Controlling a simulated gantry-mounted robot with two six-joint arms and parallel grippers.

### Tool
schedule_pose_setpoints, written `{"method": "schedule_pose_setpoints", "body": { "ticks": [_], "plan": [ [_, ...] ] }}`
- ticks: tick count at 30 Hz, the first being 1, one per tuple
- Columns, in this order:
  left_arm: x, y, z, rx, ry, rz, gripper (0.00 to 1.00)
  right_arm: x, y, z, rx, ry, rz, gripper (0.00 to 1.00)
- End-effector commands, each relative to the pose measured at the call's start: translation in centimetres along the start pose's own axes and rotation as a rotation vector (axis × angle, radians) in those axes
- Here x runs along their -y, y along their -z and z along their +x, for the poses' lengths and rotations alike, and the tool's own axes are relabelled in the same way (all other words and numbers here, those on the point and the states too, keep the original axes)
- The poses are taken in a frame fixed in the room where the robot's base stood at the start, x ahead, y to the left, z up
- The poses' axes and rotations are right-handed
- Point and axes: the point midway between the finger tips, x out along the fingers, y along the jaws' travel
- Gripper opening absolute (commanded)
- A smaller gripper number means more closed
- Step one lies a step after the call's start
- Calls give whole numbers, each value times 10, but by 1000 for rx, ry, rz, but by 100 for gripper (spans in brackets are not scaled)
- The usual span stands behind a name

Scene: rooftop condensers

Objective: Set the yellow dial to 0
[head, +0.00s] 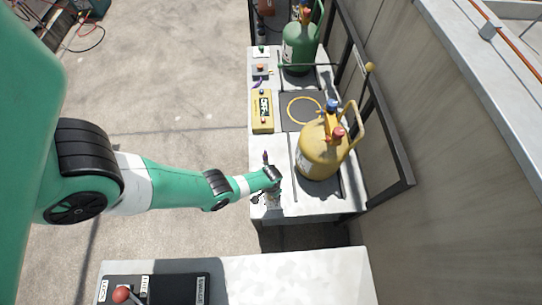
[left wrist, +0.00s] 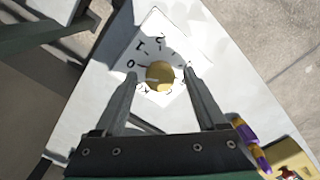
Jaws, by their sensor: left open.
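The yellow dial (left wrist: 160,77) is a round knob on a white square plate (left wrist: 158,22) with dark marks around it, seen in the left wrist view. A 0-like mark is left of the knob. A pale line shows on the knob's left part, but I cannot tell its exact setting. My left gripper (left wrist: 160,75) is open, with one finger on each side of the dial; I cannot tell whether they touch it. In the head view my left gripper (head: 271,183) is over the near left part of the white bench (head: 310,207), hiding the dial. My right gripper is not in view.
A yellow tank (head: 317,158) stands right of my left gripper, and a green tank (head: 299,46) farther back. A yellow box (head: 262,124) and a small purple-and-yellow object (left wrist: 248,142) lie near the gripper. A dark control panel (head: 178,289) is at the front.

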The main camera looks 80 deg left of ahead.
Motion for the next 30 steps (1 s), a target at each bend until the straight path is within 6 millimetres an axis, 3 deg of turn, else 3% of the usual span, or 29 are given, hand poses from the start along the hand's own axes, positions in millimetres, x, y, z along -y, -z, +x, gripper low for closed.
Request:
{"method": "schedule_pose_setpoints", "body": {
  "ticks": [8,19,23,30],
  "plan": [
    [0,0,-30,0,0,0,74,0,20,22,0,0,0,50],
    [0,0,-107,0,0,0,74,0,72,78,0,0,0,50],
    [0,0,-117,0,0,0,74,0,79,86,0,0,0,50],
    [0,0,-116,0,0,0,74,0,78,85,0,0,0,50]
  ]
}}
